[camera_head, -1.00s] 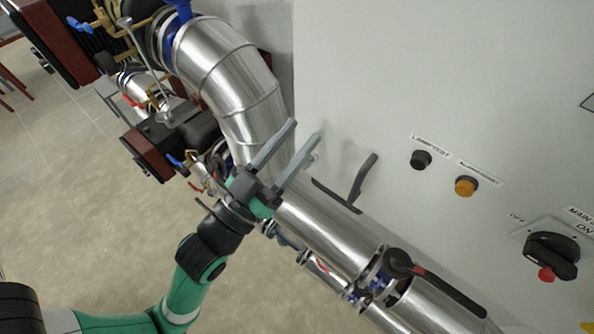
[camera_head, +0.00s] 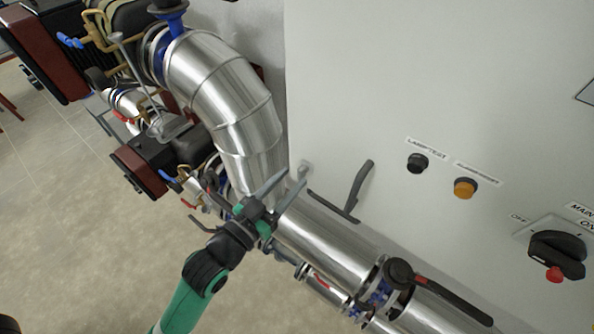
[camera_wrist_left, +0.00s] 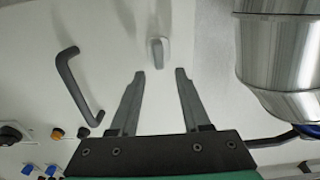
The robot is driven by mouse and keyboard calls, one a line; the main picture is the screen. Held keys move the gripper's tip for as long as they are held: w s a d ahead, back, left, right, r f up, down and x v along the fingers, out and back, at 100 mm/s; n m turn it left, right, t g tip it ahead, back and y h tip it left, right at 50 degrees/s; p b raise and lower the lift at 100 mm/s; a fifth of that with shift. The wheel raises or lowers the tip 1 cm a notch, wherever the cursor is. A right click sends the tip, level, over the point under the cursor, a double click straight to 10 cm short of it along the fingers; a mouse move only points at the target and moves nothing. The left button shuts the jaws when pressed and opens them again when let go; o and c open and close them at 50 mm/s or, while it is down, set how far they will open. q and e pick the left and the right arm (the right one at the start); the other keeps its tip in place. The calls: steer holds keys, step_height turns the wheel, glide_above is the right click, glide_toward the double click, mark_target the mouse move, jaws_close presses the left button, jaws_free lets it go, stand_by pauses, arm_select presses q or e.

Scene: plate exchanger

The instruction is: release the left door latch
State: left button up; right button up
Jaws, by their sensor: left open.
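The latch, a small light-grey knob (camera_head: 303,170), sits on the pale cabinet door near its left edge, just beyond my left fingertips. In the left wrist view the latch (camera_wrist_left: 158,52) stands straight ahead of the gap between the fingers. My left gripper (camera_head: 294,177) is open and empty, its two fingers pointing at the door. The wrist view shows both fingers (camera_wrist_left: 160,73) apart, with nothing between them. A gap from the latch seems to remain, but its depth is hard to judge. My right gripper is not in view.
A dark grey door handle (camera_head: 360,187) juts out right of the latch. Buttons (camera_head: 417,163) and a main switch (camera_head: 556,250) are farther right.

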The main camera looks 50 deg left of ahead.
mark_target(299, 172)
arm_select(q)
steer(key=w, duration=0.3)
steer(key=shift+w+a, duration=0.1)
steer(key=shift+a, duration=0.2)
jaws_close()
